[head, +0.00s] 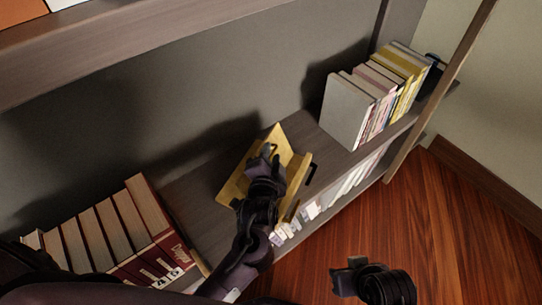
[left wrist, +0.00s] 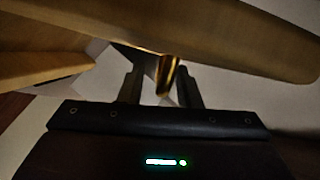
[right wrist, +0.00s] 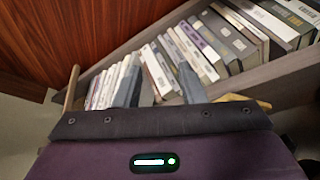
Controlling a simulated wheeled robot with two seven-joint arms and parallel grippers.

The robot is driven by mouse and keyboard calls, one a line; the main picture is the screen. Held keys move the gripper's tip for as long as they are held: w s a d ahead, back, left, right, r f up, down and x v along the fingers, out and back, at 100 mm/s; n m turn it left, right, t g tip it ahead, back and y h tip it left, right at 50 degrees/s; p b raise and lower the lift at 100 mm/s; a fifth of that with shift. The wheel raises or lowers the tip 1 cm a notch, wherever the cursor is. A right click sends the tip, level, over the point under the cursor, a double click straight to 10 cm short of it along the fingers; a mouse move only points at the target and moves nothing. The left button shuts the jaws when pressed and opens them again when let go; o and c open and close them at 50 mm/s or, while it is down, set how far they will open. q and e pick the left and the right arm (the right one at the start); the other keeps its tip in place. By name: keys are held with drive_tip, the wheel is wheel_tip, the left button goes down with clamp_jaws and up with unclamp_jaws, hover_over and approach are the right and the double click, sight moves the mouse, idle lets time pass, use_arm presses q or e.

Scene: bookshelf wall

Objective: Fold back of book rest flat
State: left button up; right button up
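The yellow wooden book rest (head: 234,188) stands on the middle shelf in the head view, its back panel tilted up and a ledge (head: 302,172) along its front. My left gripper (head: 267,152) is over the rest, in front of the back panel, and hides part of it. In the left wrist view the rest's wooden board (left wrist: 235,35) crosses above the fingers. The left fingers (left wrist: 160,88) are apart, with a narrow brass-coloured piece (left wrist: 168,75) showing between them; contact cannot be told. My right gripper (head: 347,277) is over the floor, open and empty in the right wrist view (right wrist: 160,88).
Red-spined books (head: 125,235) stand left of the rest. White and yellow books (head: 365,100) stand to its right. More books (right wrist: 185,50) fill the shelf below. A wooden post (head: 445,85) rises at the right. The wooden floor (head: 435,220) is clear.

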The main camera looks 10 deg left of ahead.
use_arm(q)
clamp_jaws()
use_arm(e)
drive_tip(key=shift+r, duration=0.15)
